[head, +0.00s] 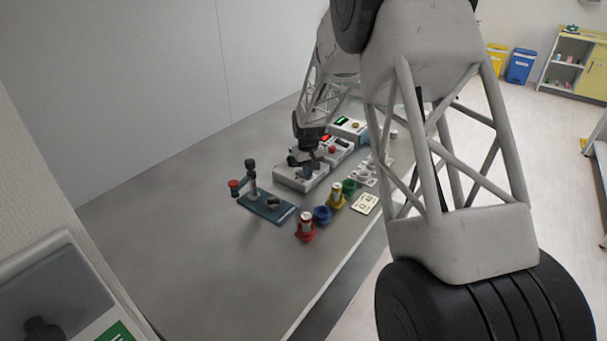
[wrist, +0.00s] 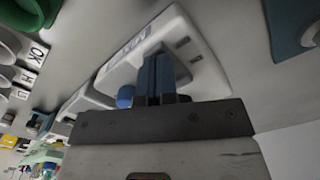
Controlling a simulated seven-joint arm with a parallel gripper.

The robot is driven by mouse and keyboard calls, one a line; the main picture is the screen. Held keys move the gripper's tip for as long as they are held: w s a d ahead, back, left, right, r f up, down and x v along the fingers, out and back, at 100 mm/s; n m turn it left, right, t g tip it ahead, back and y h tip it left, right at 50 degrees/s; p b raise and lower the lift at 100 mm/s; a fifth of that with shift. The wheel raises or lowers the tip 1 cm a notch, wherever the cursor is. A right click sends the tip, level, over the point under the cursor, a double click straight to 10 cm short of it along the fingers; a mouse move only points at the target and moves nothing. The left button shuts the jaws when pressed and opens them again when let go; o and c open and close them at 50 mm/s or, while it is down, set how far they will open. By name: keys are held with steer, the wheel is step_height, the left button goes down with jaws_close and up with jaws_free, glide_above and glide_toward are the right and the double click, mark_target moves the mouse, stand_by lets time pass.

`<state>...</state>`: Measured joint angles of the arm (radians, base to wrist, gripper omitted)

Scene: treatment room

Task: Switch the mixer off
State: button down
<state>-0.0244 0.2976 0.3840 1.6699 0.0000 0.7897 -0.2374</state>
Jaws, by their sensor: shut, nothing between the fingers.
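The mixer is a white box (head: 296,182) on the grey table in the head view, below the end of my arm. In the wrist view the mixer (wrist: 215,78) fills the middle, with a label that seems to read MIX and two dark slot-like marks on its top. My gripper (wrist: 157,62) has its blue fingers together and empty, over the mixer's top. I cannot tell whether the fingertips touch it. A round blue knob (wrist: 125,97) shows beside the fingers; its exact mounting is hidden. The gripper also shows small in the head view (head: 301,163). The switch position cannot be made out.
A teal stand with a red knob (head: 266,205) is left of the mixer. Red (head: 306,234), blue (head: 322,215), yellow and green holders stand in front, near a pale card (head: 366,204). White devices with red (head: 326,138) and green displays stand behind. The table's left is clear.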

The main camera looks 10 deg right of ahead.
steer(key=shift+r, duration=3.5)
steer(key=s+d+r+m+t, duration=0.1)
steer(key=s+r, duration=0.7)
steer(key=s, duration=0.4)
steer(key=s+d+r, duration=0.1)
steer(key=s+r, duration=0.8)
steer(key=s, duration=0.3)
steer(key=s+m+t, duration=0.1)
steer(key=s+m, duration=0.1)
steer(key=s, duration=2.7)
steer(key=shift+s+d+t, duration=0.15)
steer(key=shift+d+t, duration=0.05)
steer(key=shift+t, duration=0.1)
